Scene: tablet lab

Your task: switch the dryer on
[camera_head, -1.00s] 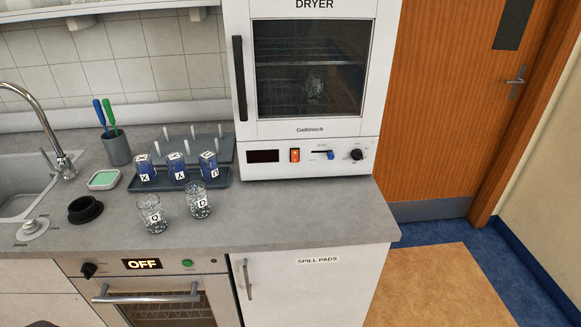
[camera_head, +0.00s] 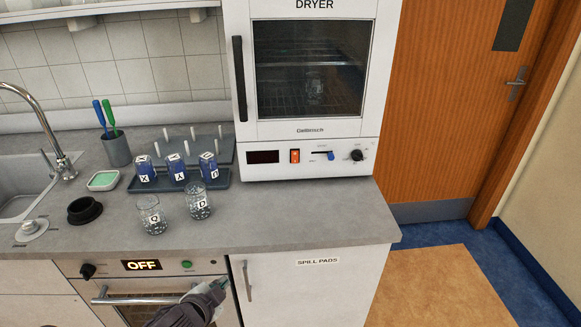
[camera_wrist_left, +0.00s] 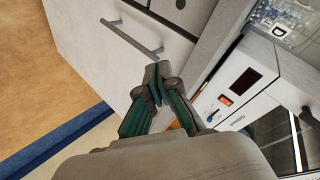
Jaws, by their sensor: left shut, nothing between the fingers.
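The white dryer (camera_head: 310,130) stands on the counter with its glass door shut and a glass vessel visible inside. On its front panel are a dark display (camera_head: 263,157), an orange-red rocker switch (camera_head: 295,156), a blue-tipped slider (camera_head: 330,156) and a black knob (camera_head: 356,155). The left wrist view also shows the dark display (camera_wrist_left: 246,78) and the orange switch (camera_wrist_left: 225,100), tilted. My left gripper (camera_head: 220,284) is shut and empty, low in front of the counter, below and left of the dryer panel. Its shut fingers also show in the left wrist view (camera_wrist_left: 153,76). My right gripper is out of view.
Two labelled beakers, Q (camera_head: 151,215) and D (camera_head: 198,202), stand near the counter's front edge. Blue labelled vessels (camera_head: 178,168) stand in a tray left of the dryer. Below are an oven reading OFF (camera_head: 142,265) and a spill pads cupboard (camera_head: 318,285) with a handle.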

